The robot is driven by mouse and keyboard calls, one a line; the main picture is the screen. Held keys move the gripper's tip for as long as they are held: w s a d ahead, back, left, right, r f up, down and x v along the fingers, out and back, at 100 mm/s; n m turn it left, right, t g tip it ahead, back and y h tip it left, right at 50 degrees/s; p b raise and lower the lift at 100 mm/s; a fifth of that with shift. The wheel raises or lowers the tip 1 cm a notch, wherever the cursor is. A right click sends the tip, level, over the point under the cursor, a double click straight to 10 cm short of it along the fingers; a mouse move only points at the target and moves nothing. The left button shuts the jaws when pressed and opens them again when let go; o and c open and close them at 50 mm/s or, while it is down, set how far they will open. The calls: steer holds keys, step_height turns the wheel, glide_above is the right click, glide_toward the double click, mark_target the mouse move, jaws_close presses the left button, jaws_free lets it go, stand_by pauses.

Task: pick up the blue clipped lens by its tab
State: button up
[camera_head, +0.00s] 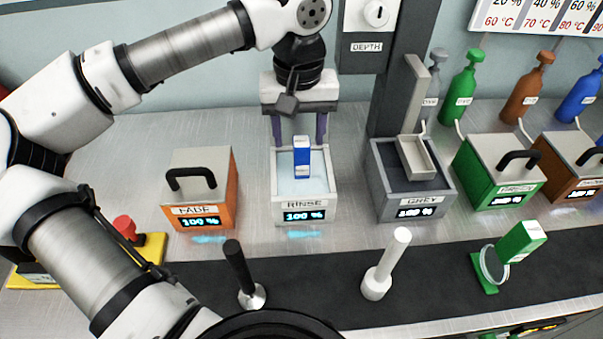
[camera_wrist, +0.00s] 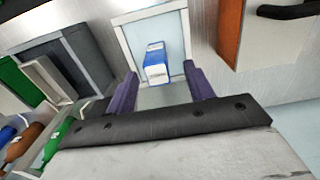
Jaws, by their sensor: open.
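The blue clip tab (camera_head: 302,158) with a white label stands upright in the RINSE bath (camera_head: 277,190); its lens cannot be made out below the tab. In the wrist view the blue tab (camera_wrist: 156,62) shows ahead of the finger gap, slightly left of its middle. My gripper (camera_head: 298,142) is open, with its two purple fingers pointing down over the back of the RINSE bath. In the wrist view my gripper (camera_wrist: 161,82) has nothing between its fingers. The tab appears apart from both fingers.
The orange FADE box (camera_head: 230,185) with a black handle stands left of RINSE. The GREY bath (camera_head: 380,175) with a tray stands right, before a grey column (camera_head: 390,95). A green clipped lens (camera_head: 520,241) stands on the dark mat. Black and white posts (camera_head: 400,250) stand in front.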

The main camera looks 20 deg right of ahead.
mark_target(302, 141)
steer(key=shift+w+d+f+p, duration=0.15)
steer(key=shift+f+p, duration=0.35)
steer(key=shift+f, duration=0.9)
steer(key=shift+d+f+p, duration=0.15)
steer(key=shift+f+p, duration=0.3)
steer(key=shift+f, duration=0.9)
steer(key=shift+c, duration=0.4)
jaws_close()
